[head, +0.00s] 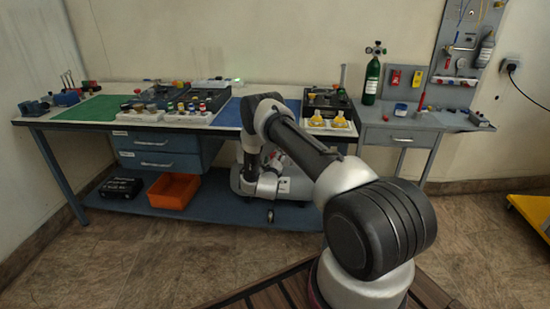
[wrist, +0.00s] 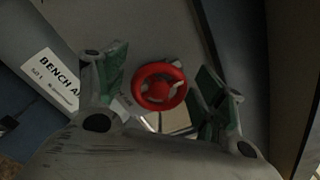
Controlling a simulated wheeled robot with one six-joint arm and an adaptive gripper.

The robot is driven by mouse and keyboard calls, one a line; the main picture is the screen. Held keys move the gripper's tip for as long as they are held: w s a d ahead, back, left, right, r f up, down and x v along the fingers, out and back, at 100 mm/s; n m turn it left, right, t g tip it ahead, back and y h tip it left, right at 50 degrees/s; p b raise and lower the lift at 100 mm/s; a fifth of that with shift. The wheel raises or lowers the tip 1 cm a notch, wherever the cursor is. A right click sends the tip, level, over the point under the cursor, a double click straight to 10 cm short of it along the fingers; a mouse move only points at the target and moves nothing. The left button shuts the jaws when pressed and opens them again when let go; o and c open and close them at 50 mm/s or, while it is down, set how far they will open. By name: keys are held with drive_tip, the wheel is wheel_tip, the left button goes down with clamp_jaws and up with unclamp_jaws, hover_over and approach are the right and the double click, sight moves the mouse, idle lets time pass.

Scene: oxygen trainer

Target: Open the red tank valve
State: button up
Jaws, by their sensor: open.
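In the wrist view a red valve handwheel (wrist: 160,86), round with spokes, sits in front of a grey surface. My gripper (wrist: 162,80) is open, with one green-padded finger on each side of the wheel. Both fingers look apart from its rim; the depth between them and the wheel is hard to judge. In the head view my arm reaches down at the front of the workbench, and I cannot make out the red wheel there. A green gas cylinder (head: 371,82) with a valve on top stands upright on the side table at the right.
A label reading "BENCH A" (wrist: 50,76) is close left of my gripper in the wrist view. The workbench's lower shelf (head: 235,213) holds an orange bin (head: 173,190) and a black case (head: 121,187). The floor (head: 130,265) at the left is clear.

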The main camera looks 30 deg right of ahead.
drive_tip(key=c, duration=1)
drive_tip(key=shift+c, duration=0.2)
